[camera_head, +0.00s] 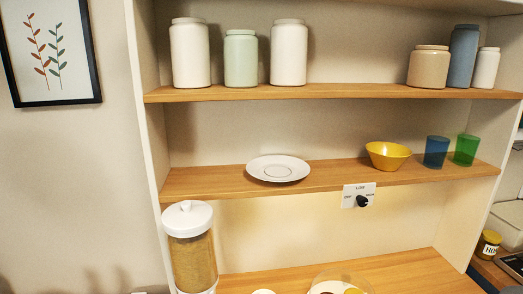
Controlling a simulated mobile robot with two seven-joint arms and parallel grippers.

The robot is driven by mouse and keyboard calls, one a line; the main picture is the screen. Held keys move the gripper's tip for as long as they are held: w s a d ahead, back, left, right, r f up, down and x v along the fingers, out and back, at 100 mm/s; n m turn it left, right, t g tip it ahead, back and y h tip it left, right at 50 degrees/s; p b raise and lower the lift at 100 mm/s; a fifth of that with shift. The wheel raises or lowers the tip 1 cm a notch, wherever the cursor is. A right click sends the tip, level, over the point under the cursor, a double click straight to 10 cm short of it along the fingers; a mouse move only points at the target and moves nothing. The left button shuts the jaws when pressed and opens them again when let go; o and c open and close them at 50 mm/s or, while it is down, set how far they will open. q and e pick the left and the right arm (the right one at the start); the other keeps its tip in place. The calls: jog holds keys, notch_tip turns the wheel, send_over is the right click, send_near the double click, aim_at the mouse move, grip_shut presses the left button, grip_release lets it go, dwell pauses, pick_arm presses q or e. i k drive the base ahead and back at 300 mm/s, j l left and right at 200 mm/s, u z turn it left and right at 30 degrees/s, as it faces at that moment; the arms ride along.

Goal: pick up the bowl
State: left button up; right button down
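A yellow bowl (388,156) stands upright on the middle wooden shelf (216,181), right of centre and close to the front edge. It looks empty from this angle, though its inside shows only in part. Neither my left nor my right gripper is in view.
A white plate (278,169) lies left of the bowl; a blue cup (436,151) and a green cup (466,149) stand close on its right. A dial panel (358,196) sits below the shelf edge. Several jars line the upper shelf (330,91). A lidded canister (191,250) stands lower left.

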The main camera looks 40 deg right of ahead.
aim_at(388, 157)
jog(key=z, duration=2.05)
jog(key=i+l, duration=0.1)
jog(key=i+l+u, duration=0.15)
jog(key=l+u, duration=0.15)
jog(key=i+l+u, duration=0.1)
jog(key=l+u, duration=0.2)
